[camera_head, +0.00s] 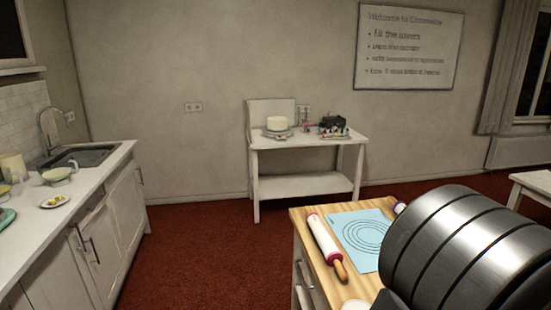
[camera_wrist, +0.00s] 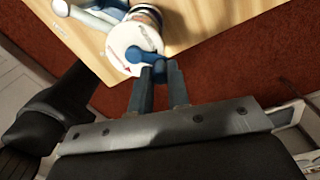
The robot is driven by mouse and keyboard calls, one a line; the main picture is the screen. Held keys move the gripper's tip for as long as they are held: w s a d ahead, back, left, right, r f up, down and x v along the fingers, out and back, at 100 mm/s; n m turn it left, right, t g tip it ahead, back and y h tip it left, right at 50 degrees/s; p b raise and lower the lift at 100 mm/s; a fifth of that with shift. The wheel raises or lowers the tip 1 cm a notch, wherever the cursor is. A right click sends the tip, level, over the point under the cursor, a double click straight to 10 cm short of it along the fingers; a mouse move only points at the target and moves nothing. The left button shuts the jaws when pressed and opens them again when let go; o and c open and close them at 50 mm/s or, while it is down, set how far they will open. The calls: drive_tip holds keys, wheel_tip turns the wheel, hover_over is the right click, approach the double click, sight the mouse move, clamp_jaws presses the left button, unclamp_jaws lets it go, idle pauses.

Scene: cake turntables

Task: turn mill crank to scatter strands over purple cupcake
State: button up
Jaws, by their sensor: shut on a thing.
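In the wrist view, the mill (camera_wrist: 124,44) has a round white end with a blue crank (camera_wrist: 136,55) on it. It is at the edge of a wooden worktop. My gripper (camera_wrist: 159,73) is shut on the crank, with its two dark fingers close together at the crank's outer end. Part of the mill's banded body shows behind the white end. I cannot make out the purple cupcake or any strands in either view. In the head view, my arm covers the right front, and the mill and gripper do not show.
In the head view, a rolling pin (camera_head: 325,245) and a blue mat (camera_head: 353,232) lie on the wooden worktop (camera_head: 304,272). A small purple-and-white thing (camera_head: 399,207) is partly hidden behind my arm. A white cake (camera_head: 277,123) stands on the far table. Red floor lies between.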

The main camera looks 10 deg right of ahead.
drive_tip(key=shift+w+d, duration=0.35)
drive_tip(key=shift+w, duration=0.25)
drive_tip(key=shift+w+d, duration=0.1)
drive_tip(key=shift+w, duration=0.65)
drive_tip(key=shift+w+a, duration=0.25)
drive_tip(key=shift+w, duration=0.4)
